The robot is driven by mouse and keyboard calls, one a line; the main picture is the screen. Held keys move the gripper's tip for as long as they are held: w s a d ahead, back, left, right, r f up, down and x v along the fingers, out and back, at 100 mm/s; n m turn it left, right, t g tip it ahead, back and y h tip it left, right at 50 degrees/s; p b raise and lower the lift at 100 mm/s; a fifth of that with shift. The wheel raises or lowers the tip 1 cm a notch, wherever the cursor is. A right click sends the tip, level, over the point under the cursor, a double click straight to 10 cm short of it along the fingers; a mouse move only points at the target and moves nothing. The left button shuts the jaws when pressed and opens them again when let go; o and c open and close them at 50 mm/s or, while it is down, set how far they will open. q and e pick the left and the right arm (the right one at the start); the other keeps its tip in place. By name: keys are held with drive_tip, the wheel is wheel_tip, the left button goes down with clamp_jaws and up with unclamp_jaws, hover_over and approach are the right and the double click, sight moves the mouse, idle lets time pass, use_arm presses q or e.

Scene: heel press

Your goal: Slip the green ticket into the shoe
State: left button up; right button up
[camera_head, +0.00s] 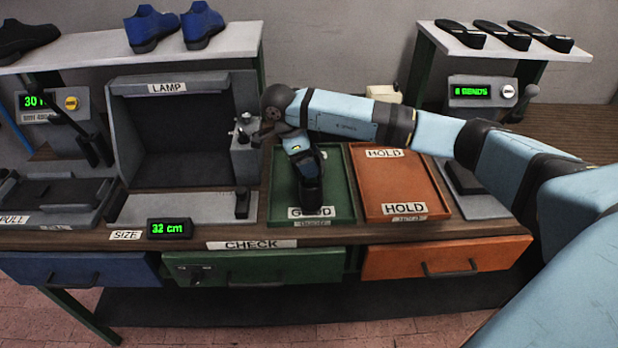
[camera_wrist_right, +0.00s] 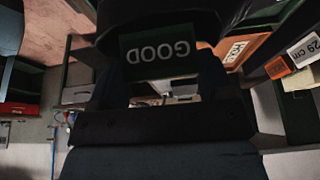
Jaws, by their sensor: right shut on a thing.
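My right gripper (camera_head: 308,172) points down over the green tray (camera_head: 341,190) marked GOOD. In the right wrist view it is shut on the green ticket (camera_wrist_right: 160,57), whose word GOOD reads upside down. A dark shape (camera_head: 309,194) that looks like a shoe is below the gripper in the tray; the gripper covers part of it, and I cannot tell whether the ticket touches it. The ticket cannot be made out in the head view. My left gripper is not in view.
An orange HOLD tray (camera_head: 402,184) lies right of the green one. The grey LAMP booth (camera_head: 183,130) stands to the left, with a 32 cm display (camera_head: 170,229) in front. Blue shoes (camera_head: 152,27) and black soles (camera_head: 460,34) sit on the shelves behind.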

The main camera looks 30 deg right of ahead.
drive_tip(key=shift+f, duration=0.85)
wheel_tip(320, 180, down, 4)
drive_tip(key=shift+r, duration=0.2)
drive_tip(key=shift+f, duration=0.2)
drive_tip(key=o, duration=0.7)
